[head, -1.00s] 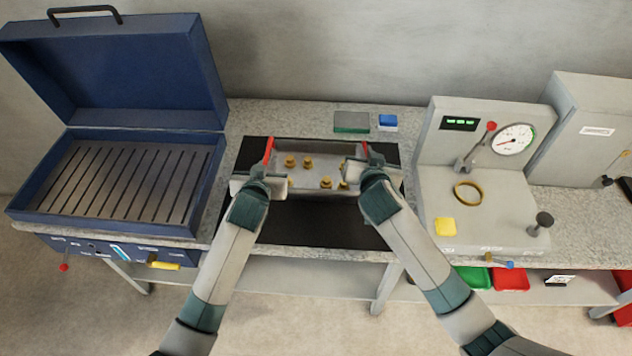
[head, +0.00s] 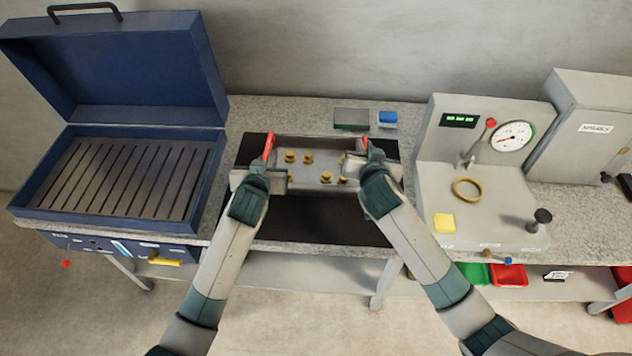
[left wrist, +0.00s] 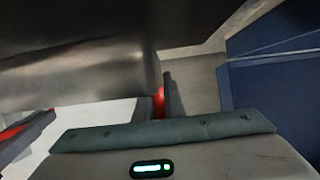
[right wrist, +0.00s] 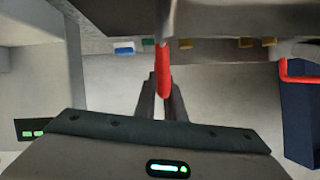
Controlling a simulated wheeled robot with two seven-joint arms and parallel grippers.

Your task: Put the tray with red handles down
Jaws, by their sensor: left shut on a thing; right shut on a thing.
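The grey metal tray (head: 318,158) with red handles is between my two grippers, over the black mat (head: 320,225) on the bench. Several brass fittings (head: 308,157) stand in it. My left gripper (head: 266,160) is shut on the tray's left red handle (head: 268,145). My right gripper (head: 365,160) is shut on the right red handle, which shows between the fingers in the right wrist view (right wrist: 163,75). In the left wrist view a bit of red handle (left wrist: 159,101) shows beside the tray wall.
An open blue box with a slotted plate (head: 125,178) stands at the left. A grey gauge unit (head: 480,205) with a brass ring and yellow block stands at the right. Green-grey (head: 351,119) and blue (head: 388,119) blocks lie behind the mat. The mat's front part is bare.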

